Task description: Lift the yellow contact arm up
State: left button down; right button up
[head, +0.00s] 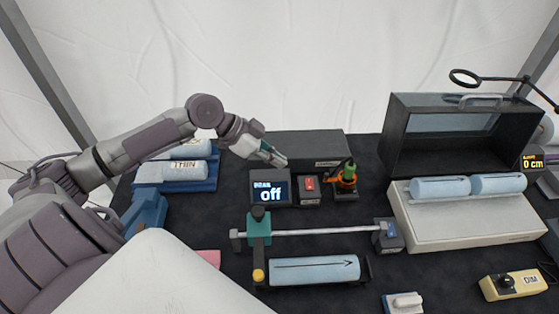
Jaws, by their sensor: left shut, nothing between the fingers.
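The contact arm (259,252) is a short narrow bar with a yellow knob (258,276) at its near end. It hangs from a teal slider (259,222) at the left part of a metal rod (320,232). The knob end is at the left end of a light blue cylinder (315,270) marked with a black arrow; I cannot tell whether it touches. My left gripper (279,160) is shut and empty. It is behind the slider, above the dark box and near the display, apart from the contact arm. My right gripper is not in view.
A display reading "off" (270,192), a red switch (310,185) and a green-handled tool in a stand (346,178) stand behind the rod. Blue cylinders on a pale base (465,226) and an open black case (395,150) are at right. A yellow box (513,284) lies front right.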

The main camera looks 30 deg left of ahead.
aim_at(259, 275)
jog(key=k+l, duration=1.6)
jog(key=k, duration=0.1)
